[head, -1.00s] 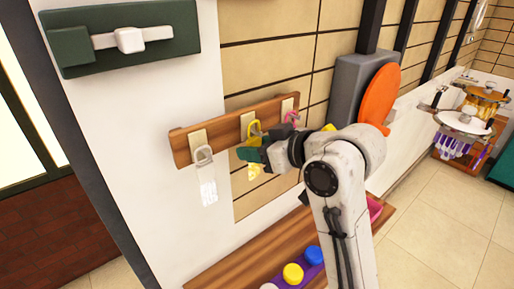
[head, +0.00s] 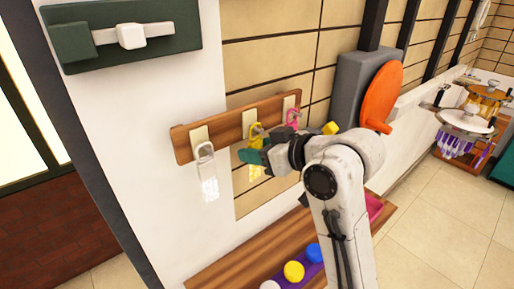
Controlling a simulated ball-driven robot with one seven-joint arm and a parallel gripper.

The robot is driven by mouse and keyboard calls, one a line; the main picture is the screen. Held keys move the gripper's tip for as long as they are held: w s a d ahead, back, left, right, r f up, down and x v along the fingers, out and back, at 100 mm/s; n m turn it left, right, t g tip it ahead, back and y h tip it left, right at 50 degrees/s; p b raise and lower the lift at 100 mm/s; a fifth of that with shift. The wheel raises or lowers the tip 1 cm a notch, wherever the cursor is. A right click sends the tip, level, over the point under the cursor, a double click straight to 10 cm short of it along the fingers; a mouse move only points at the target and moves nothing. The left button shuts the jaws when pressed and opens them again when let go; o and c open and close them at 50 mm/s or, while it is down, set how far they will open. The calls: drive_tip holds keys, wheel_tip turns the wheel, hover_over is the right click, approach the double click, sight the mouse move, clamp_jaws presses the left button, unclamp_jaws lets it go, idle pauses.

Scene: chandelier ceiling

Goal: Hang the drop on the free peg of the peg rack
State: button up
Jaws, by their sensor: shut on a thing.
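The wooden peg rack (head: 224,128) is on the wall, with cream plates along it. A clear drop with a pale loop (head: 207,172) hangs at the left plate. A pink drop (head: 292,117) shows at the right plate, its lower part hidden by my arm. A yellow drop (head: 256,134) is in front of the middle plate. My gripper (head: 253,156), with green fingertips, is shut on the yellow drop, just below its loop. The drop's translucent lower part shows beneath the fingers. I cannot tell whether its loop is around the middle peg or just in front of it.
A dark green panel with a white handle (head: 131,36) is above the rack. A grey box with an orange disc (head: 382,96) stands out to the right. A wooden shelf (head: 230,262) below holds white, yellow (head: 294,271) and blue round pieces.

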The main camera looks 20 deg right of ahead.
idle(0.4)
drive_tip(key=o, duration=1.7)
drive_tip(key=shift+s, duration=0.1)
drive_tip(key=shift+s+d+p, duration=0.35)
drive_tip(key=shift+s+d, duration=0.05)
drive_tip(key=shift+s, duration=0.75)
drive_tip(key=shift+s+d+p, duration=0.35)
drive_tip(key=shift+s+d, duration=0.05)
drive_tip(key=shift+s, duration=0.8)
drive_tip(key=shift+s+d+p, duration=0.35)
drive_tip(key=shift+s+d, duration=0.05)
drive_tip(key=shift+s, duration=0.75)
drive_tip(key=shift+f, duration=0.15)
